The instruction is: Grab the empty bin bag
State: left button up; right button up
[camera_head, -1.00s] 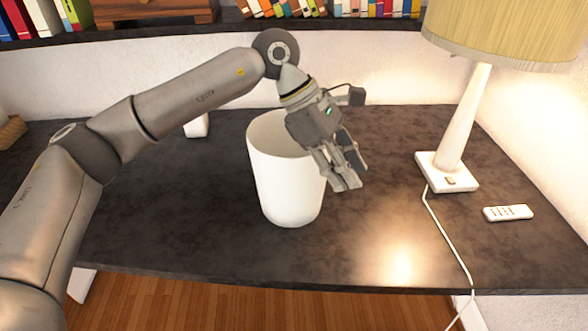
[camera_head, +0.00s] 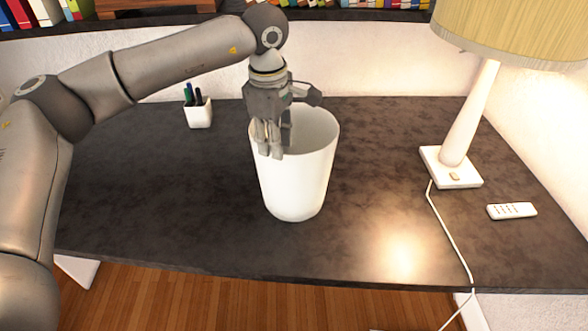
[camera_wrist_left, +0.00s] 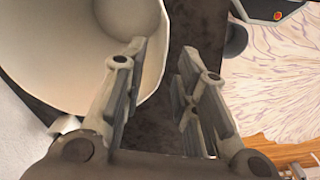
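A white, open-topped bin (camera_head: 296,186) stands upright on the dark desk. In the left wrist view the bin (camera_wrist_left: 70,50) fills the upper left, and its inside looks empty. I cannot make out a separate bag. My left gripper (camera_head: 269,152) points down at the bin's left rim, hiding part of that rim. In the left wrist view the left gripper (camera_wrist_left: 163,57) has its fingers apart with nothing held; the left finger overlaps the bin's mouth and the right one is over the desk. I cannot tell whether the fingers touch the rim. My right gripper is not in view.
A white lamp (camera_head: 470,115) stands on the right of the desk (camera_head: 190,210), its cord running off the front edge. A white remote (camera_head: 512,210) lies beside it. A pen cup (camera_head: 198,112) stands at the back left. The desk left of the bin is clear.

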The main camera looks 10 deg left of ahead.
aim_at(294, 166)
pick_arm(q)
jog(key=f, duration=0.3)
jog(key=shift+w+d+f+p, duration=0.1)
jog(key=shift+w+f+p, duration=0.1)
jog(key=shift+w+p, duration=0.15)
jog(key=shift+s, duration=0.1)
jog(key=shift+c, duration=0.2)
grip_shut()
jog(key=shift+r, duration=0.15)
